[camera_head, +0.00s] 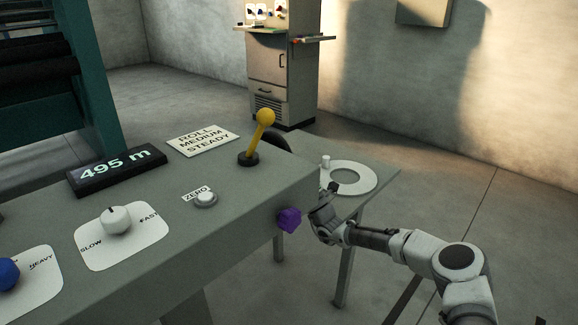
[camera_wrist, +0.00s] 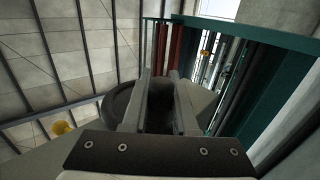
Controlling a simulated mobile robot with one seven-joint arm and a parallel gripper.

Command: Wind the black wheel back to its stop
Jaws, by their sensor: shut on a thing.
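The black wheel shows in the head view only as a dark arc (camera_head: 277,138) behind the console's far edge; the console hides the rest. In the wrist view its dark curved rim (camera_wrist: 116,100) lies at and left of my fingers. My gripper (camera_head: 331,189) is beside the console's right end in the head view. In the wrist view the two fingers of my gripper (camera_wrist: 160,85) stand either side of a dark part that looks like the wheel's. They are shut on it. The exact contact is in shadow. A dark display (camera_head: 115,170) reads 495 m.
The grey console (camera_head: 240,240) carries a yellow-knobbed lever (camera_head: 263,122), a ZERO button (camera_head: 205,198) and a white dial (camera_head: 116,220). A purple knob (camera_head: 289,219) sticks out close to my gripper. A side table holds a white ring (camera_head: 365,180). Floor to the right is clear.

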